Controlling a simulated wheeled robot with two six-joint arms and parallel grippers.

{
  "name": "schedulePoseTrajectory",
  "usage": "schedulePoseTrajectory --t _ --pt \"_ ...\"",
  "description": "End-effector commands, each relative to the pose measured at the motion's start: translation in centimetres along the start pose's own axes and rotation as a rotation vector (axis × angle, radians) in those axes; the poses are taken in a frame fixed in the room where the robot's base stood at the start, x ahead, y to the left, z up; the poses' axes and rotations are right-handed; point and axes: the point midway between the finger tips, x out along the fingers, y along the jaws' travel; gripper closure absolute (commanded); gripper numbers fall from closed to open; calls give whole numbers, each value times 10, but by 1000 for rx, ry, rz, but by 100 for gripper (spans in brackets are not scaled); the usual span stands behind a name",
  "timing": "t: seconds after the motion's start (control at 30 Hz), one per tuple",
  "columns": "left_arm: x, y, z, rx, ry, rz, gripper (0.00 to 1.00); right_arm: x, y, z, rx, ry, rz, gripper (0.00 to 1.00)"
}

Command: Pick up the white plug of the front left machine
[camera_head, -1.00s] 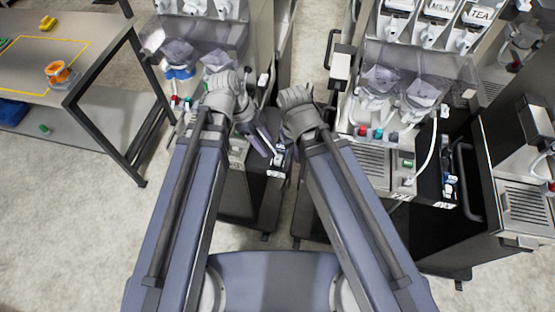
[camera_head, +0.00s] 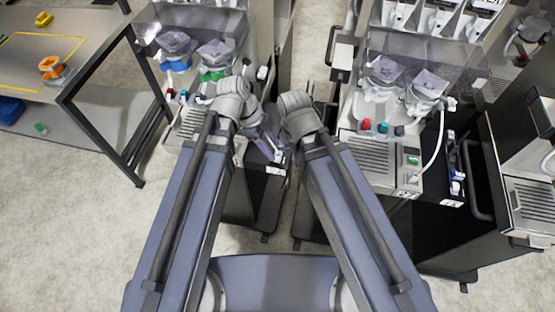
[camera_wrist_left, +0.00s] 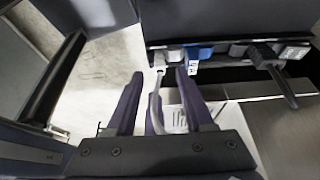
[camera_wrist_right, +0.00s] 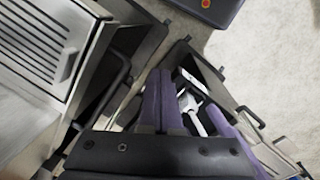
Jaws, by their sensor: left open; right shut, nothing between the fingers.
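The front left machine (camera_head: 188,122) shows at the upper left of the head view, partly covered by my left arm. A dark socket strip (camera_wrist_left: 220,48) runs across the left wrist view with grey, blue and black plugs in it. A white plug (camera_wrist_left: 159,60) with a pale cable sits at its left end. My left gripper (camera_wrist_left: 159,78) is open, its purple fingers on either side of the cable, just short of the plug. In the head view the left fingertips (camera_head: 268,143) are small and partly hidden. My right gripper (camera_wrist_right: 161,75) is shut and empty, close beside a white piece (camera_wrist_right: 195,108).
A black cabinet (camera_head: 255,195) stands below the front left machine. Another machine (camera_head: 380,160) with a white cable stands to the right. A metal table (camera_head: 85,65) holding an orange item (camera_head: 53,67) stands at the left. The floor (camera_head: 75,230) at lower left is clear.

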Motion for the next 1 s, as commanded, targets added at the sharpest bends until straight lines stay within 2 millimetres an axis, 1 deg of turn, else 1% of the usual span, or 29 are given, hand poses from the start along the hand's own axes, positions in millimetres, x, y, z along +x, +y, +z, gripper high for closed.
schedulePoseTrajectory --t 0.03,0.1,0.2,0.47,0.93,1.0 --pt "14 0 1 2 0 1 48 13 -1 -1 0 0 0 100" --pt "23 0 2 2 0 0 48 22 -2 -1 0 0 0 100" --pt "31 0 1 1 0 0 48 29 -3 -2 0 0 0 100" --pt "30 0 -1 0 0 0 48 27 -3 -2 0 0 0 100" --pt "30 0 -1 0 0 0 99 27 -3 -2 0 0 0 100" --pt "30 0 -1 0 0 0 100 27 -3 -2 0 0 0 100"
